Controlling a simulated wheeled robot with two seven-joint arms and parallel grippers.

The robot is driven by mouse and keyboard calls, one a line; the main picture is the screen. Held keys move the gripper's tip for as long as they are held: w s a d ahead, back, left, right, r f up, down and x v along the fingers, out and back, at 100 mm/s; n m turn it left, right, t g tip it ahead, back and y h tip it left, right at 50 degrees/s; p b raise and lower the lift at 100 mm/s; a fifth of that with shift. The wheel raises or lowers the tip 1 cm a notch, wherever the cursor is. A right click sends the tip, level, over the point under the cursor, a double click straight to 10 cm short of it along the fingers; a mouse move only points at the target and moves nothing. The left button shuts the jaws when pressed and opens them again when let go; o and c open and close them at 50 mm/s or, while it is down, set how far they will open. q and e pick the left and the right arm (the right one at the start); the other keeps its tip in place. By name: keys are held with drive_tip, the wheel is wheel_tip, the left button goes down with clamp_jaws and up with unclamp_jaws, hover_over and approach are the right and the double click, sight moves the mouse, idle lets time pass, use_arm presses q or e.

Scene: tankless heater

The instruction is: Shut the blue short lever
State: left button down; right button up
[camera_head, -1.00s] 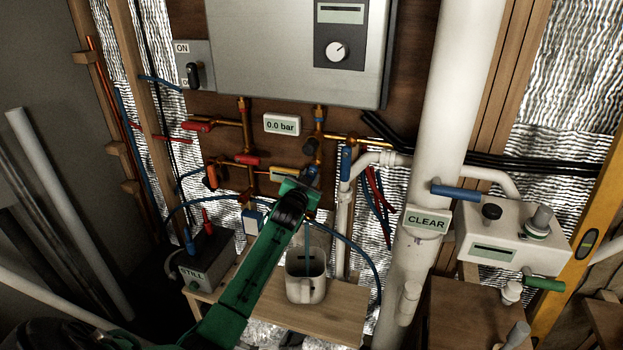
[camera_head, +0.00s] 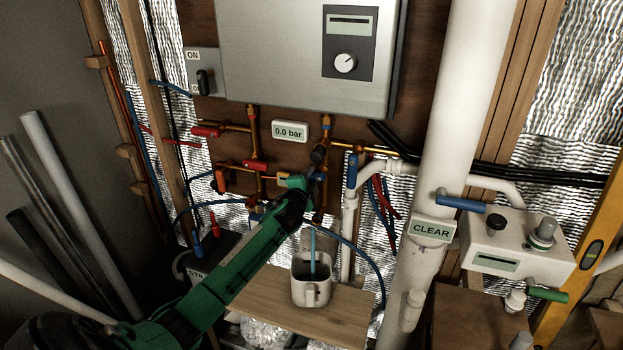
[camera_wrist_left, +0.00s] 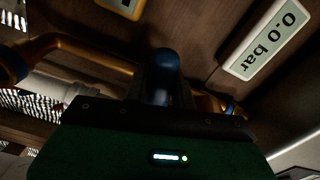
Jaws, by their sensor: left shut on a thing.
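The blue short lever (camera_wrist_left: 166,62) shows in the left wrist view as a rounded dark blue end between my two dark fingers. My left gripper (camera_head: 318,158) is shut on it, in front of the copper pipes below the heater. In the head view the gripper and arm hide most of the lever, so its exact angle cannot be told. My green left arm comes up from the lower left. My right gripper is in neither view.
A gauge (camera_head: 290,132) reading 0.0 bar sits just above left of the gripper. Red levers (camera_head: 256,166) are close on the left, a longer blue lever (camera_head: 351,170) on the right. A white mug (camera_head: 311,284) stands on the wooden shelf (camera_head: 345,322) below.

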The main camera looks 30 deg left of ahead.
use_arm(q)
drive_tip(key=shift+r+m+p, duration=0.2)
drive_tip(key=shift+m, duration=0.6)
drive_tip(key=shift+r+m+p, duration=0.15)
drive_tip(key=shift+m+p, duration=0.05)
drive_tip(key=shift+m, duration=0.6)
drive_tip(key=c, duration=1.2)
unclamp_jaws()
drive_tip(key=shift+o, duration=0.2)
drive_tip(key=shift+s+d, duration=0.1)
drive_tip(key=shift+s, duration=0.45)
drive_tip(key=b+v, duration=0.3)
drive_tip(key=v, duration=0.9)
drive_tip(key=shift+s, duration=0.35)
drive_tip(key=shift+d, duration=0.1)
